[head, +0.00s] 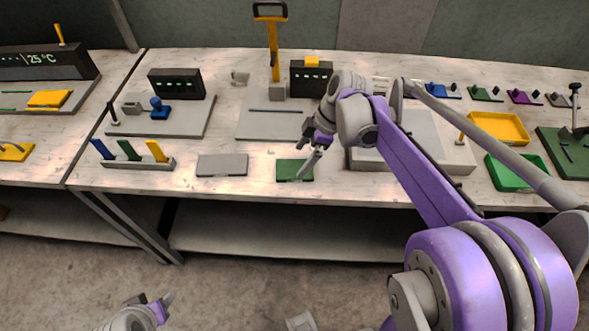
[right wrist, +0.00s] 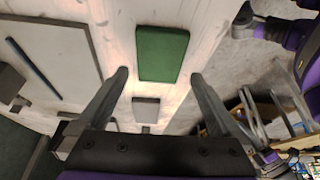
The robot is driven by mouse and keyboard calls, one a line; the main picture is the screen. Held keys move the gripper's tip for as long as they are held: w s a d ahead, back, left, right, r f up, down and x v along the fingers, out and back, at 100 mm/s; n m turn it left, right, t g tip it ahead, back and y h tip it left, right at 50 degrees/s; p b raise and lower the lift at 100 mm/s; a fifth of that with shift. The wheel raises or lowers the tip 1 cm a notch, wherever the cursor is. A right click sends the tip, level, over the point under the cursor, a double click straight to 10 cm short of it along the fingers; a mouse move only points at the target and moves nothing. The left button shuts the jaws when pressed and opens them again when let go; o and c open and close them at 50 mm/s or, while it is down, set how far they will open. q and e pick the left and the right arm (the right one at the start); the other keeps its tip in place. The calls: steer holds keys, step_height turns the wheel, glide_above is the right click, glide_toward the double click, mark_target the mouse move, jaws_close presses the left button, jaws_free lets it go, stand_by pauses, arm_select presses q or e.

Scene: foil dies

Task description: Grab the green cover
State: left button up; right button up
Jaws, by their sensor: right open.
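The green cover (head: 290,173) is a flat green plate lying near the front edge of the middle table. My right gripper (head: 310,150) is just above its right part, fingers apart and empty. In the right wrist view the green cover (right wrist: 162,54) lies beyond and between the two open fingertips (right wrist: 160,76), with no visible contact. My left gripper (head: 153,302) is low at the bottom of the head view, in front of the table, with its fingers apart and nothing seen between them.
A grey plate (head: 222,165) lies left of the green cover. A rack (head: 137,163) with blue, green and yellow pieces stands farther left.

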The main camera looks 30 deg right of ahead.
mark_target(296, 169)
steer(key=shift+x, duration=2)
steer(key=shift+d, duration=0.2)
steer(key=c, duration=1.1)
